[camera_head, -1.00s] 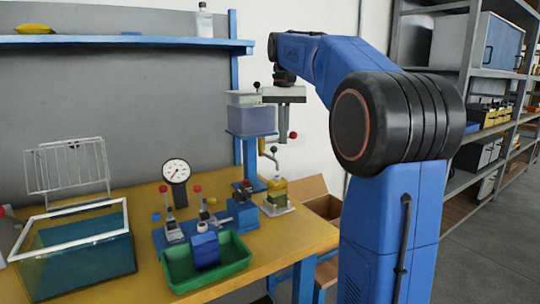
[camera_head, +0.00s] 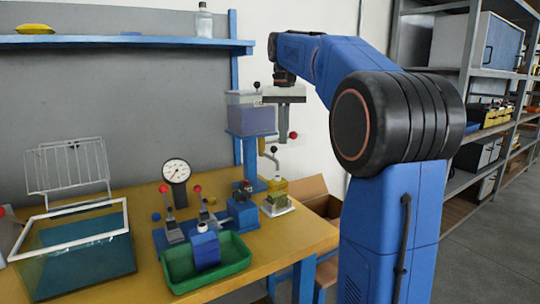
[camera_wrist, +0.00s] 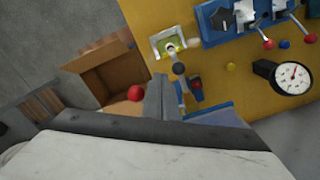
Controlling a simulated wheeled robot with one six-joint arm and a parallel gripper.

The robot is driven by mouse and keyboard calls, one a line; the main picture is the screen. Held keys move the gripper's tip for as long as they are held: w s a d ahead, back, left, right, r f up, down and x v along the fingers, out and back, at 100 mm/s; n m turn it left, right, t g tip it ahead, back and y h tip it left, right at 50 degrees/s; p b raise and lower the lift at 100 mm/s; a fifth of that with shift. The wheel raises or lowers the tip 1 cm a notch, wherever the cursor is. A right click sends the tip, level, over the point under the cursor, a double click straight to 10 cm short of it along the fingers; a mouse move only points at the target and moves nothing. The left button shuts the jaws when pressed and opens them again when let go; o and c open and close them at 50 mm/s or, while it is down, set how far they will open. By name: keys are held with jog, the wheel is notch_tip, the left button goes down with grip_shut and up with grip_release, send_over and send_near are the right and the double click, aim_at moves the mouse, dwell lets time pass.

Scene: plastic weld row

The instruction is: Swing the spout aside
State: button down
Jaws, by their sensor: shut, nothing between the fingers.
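The spout (camera_head: 268,160) is a thin grey bent pipe with a black knob, low on the tank stand. The black knob (camera_wrist: 178,68) also shows in the wrist view, just beyond my fingertips and a little right. My gripper (camera_head: 282,141) points down beside the blue-grey tank (camera_head: 252,120). In the wrist view my gripper (camera_wrist: 159,80) has its fingers together and nothing between them. A red knob (camera_head: 293,135) sits right beside the fingers; the same red knob (camera_wrist: 135,93) is left of them in the wrist view. I cannot tell whether the fingers touch the spout.
Toggle clamps (camera_head: 172,228), a dial gauge (camera_head: 176,172) and a green bin (camera_head: 243,268) are to the left. An open cardboard box (camera_head: 312,190) is behind the bench on the right.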

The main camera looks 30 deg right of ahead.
aim_at(274, 147)
jog(key=shift+f, duration=0.2)
jog(key=shift+f, duration=1.7)
jog(key=shift+a, duration=0.1)
jog(key=shift+a, duration=0.8)
jog(key=shift+s+a, duration=0.1)
jog(key=shift+a, duration=0.3)
jog(key=shift+a, duration=0.4)
